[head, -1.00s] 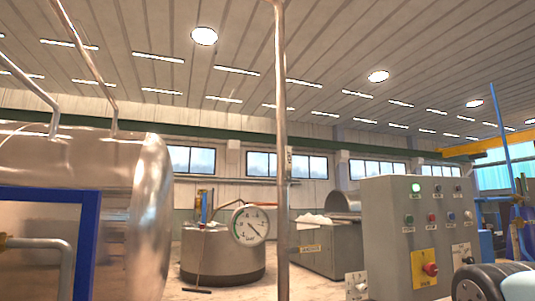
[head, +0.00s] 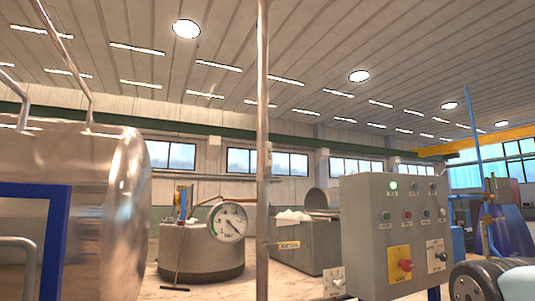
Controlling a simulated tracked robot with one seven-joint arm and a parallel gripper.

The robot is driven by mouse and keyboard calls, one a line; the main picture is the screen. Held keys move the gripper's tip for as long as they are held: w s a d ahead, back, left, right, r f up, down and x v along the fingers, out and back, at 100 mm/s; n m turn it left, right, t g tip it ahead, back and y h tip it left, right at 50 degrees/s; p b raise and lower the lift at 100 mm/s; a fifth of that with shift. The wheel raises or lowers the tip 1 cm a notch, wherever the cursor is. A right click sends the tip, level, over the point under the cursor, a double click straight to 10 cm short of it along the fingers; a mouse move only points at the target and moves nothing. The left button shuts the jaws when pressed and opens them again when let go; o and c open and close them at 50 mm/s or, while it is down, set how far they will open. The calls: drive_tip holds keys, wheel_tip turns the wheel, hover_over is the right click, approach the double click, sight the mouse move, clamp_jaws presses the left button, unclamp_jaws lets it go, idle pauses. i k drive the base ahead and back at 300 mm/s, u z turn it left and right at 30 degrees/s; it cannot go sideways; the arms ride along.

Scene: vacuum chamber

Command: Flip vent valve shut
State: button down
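I cannot pick out a vent valve for certain in the head view. A vertical metal pipe (head: 262,150) stands near the middle, with a round dial gauge (head: 228,222) just left of it. A bent grey pipe (head: 30,243) shows at the left edge inside a blue frame (head: 52,240); no handle is visible on it. My gripper is not in view. A dark ribbed part and a pale rounded part, which look like my arm, fill the lower right corner.
A grey control box (head: 365,225) with several buttons and a red knob on a yellow plate (head: 400,264) stands at right. A small switch plate (head: 334,282) is low beside it. A large shiny tank (head: 125,200) fills the left. A round grey vessel (head: 203,252) stands behind the gauge.

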sight(269, 162)
drive_tip(key=i, duration=0.9)
drive_tip(key=u, duration=0.05)
